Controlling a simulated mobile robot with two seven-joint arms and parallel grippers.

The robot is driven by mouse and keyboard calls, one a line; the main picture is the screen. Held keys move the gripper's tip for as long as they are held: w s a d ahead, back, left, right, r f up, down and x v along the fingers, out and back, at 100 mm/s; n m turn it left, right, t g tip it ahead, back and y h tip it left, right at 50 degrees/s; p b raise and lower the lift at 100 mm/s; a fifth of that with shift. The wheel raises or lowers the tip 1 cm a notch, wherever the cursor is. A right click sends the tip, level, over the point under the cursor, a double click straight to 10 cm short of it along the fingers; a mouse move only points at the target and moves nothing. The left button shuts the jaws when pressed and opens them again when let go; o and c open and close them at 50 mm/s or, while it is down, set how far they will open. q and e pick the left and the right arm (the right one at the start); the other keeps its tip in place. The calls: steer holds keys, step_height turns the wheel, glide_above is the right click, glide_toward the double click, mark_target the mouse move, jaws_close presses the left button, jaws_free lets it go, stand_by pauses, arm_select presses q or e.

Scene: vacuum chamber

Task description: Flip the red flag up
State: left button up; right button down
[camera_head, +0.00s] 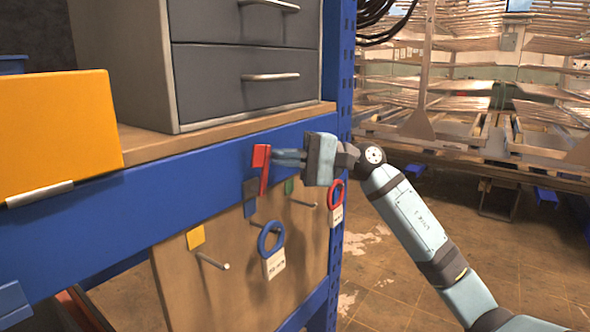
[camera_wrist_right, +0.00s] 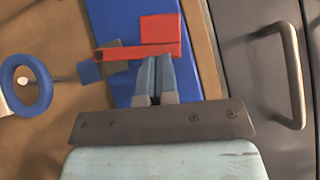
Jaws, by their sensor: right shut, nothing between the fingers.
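The red flag (camera_head: 262,165) is on the blue shelf beam (camera_head: 215,163), with its square plate at the top and a thin red arm hanging down. In the right wrist view the red flag (camera_wrist_right: 160,35) shows its square plate beside the long thin arm. My right gripper (camera_head: 278,158) is shut and empty, its fingertips right at the flag. In the right wrist view the shut fingertips (camera_wrist_right: 155,62) are at the edge of the thin arm; I cannot tell whether they touch it. My left gripper is not in view.
Grey drawers (camera_head: 245,75) with metal handles stand on the shelf above the beam. A yellow bin (camera_head: 60,130) is at the left. Below, a blue ring tag (camera_head: 271,240) and a red ring tag (camera_head: 336,195) hang near pegs on a board. Open floor lies to the right.

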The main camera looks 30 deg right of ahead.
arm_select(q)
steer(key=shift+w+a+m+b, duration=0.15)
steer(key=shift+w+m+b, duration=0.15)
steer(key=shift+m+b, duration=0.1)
arm_select(e)
steer(key=shift+s+a+r+n+g+h, duration=0.2)
steer(key=shift+a+r+n+g+h, duration=0.15)
steer(key=shift+a+n+g+h, duration=0.35)
steer(key=shift+t, duration=0.3)
steer(key=shift+d, duration=0.15)
